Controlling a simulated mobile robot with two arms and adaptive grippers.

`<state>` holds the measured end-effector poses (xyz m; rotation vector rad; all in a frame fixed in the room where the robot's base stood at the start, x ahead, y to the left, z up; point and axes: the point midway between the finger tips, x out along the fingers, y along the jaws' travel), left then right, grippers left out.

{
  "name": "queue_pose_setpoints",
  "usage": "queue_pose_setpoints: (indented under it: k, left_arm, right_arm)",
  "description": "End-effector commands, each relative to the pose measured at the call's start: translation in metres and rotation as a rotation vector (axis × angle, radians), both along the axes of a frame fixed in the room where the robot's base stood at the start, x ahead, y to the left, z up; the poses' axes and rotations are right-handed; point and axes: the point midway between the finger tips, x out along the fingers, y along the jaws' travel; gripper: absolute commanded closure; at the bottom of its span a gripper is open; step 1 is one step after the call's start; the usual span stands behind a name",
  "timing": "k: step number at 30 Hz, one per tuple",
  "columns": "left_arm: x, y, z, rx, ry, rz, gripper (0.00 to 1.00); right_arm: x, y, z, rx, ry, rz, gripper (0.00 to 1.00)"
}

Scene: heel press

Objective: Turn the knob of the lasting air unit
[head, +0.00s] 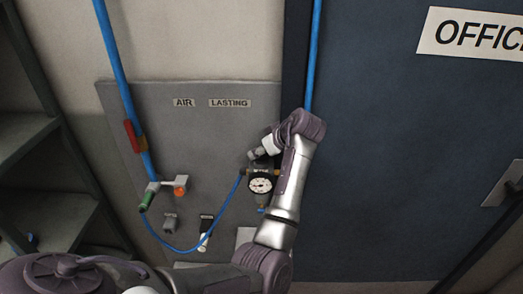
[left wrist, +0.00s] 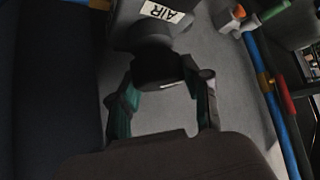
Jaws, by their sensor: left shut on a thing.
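The lasting air unit (head: 261,186) hangs on a grey wall panel, with a round white gauge on its front. My left arm reaches up from the bottom, and its left gripper (head: 258,155) is at the top of the unit, where the knob is hidden in the head view. In the left wrist view a dark round knob (left wrist: 158,64) sits between the two fingers of the left gripper (left wrist: 163,88), which is shut on it. How far the fingers wrap around it is hard to see in the dim light. My right gripper is not in view.
The grey panel (head: 210,125) carries AIR and LASTING labels. A blue hose (head: 182,250) loops from the unit to a valve with a green handle (head: 147,199). A dark blue office door (head: 400,150) stands at right, and shelves (head: 40,190) at left.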

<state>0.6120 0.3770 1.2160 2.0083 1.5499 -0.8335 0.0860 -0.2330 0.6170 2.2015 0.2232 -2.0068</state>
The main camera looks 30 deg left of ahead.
Motion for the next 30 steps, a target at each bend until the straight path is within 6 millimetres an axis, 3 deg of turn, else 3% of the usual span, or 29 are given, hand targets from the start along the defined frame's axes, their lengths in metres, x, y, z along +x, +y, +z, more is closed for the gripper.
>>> queue_pose_setpoints:
  k: [30]
  left_arm:
    - [-0.0004,0.0021,0.0021,0.006,-0.004,-0.897,0.87]
  right_arm:
    - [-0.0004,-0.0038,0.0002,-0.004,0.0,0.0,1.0]
